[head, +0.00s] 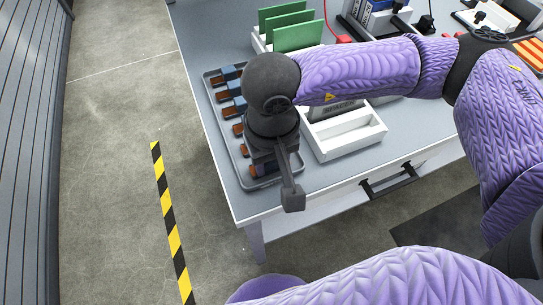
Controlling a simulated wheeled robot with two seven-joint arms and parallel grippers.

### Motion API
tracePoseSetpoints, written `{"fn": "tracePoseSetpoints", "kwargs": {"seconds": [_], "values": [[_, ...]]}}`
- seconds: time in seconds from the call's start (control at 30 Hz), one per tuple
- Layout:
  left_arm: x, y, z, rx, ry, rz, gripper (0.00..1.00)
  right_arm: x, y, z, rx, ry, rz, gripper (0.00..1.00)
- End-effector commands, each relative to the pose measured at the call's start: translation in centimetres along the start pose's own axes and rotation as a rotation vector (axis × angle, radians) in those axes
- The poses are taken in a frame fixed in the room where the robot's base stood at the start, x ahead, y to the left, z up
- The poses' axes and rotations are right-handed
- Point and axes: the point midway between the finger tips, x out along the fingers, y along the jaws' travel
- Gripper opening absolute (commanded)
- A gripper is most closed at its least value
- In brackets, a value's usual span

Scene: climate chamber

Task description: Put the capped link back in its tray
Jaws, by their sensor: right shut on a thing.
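The grey tray (246,175) lies along the left edge of the table. It holds a column of several small orange-brown links, some with dark blue caps, such as the one at the far end (229,73). My right gripper (268,165) is over the near end of the tray, pointing down. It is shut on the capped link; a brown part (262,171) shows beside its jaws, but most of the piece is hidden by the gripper. I cannot tell whether it touches the tray floor. My left gripper is out of view.
A white divided box (345,137) stands just right of the tray. Behind it is a white rack with green boards (297,30). My right forearm crosses above the table. The table's left edge is close to the tray, with bare floor beyond.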

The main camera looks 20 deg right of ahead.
Motion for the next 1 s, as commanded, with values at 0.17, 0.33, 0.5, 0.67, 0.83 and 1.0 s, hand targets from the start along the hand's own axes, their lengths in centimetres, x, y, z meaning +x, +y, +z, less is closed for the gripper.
{"fn": "tracePoseSetpoints", "kwargs": {"seconds": [0.17,0.33,0.5,0.67,0.83,1.0], "values": [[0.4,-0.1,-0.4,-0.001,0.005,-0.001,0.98,0.1,0.0,0.0,0.0,0.0,0.0,0.0],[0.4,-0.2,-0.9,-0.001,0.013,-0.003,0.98,0.0,0.0,0.0,0.0,0.0,0.0,0.0],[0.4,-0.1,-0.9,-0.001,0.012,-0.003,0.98,0.0,0.0,0.0,0.0,0.0,0.0,0.47],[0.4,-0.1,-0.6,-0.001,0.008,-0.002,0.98,0.0,0.0,0.0,0.0,0.0,0.0,0.81],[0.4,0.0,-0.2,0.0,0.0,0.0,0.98,0.0,0.0,0.0,0.0,0.0,0.0,0.84],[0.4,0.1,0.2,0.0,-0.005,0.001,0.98,0.0,0.0,0.0,0.0,0.0,0.0,1.0]]}}
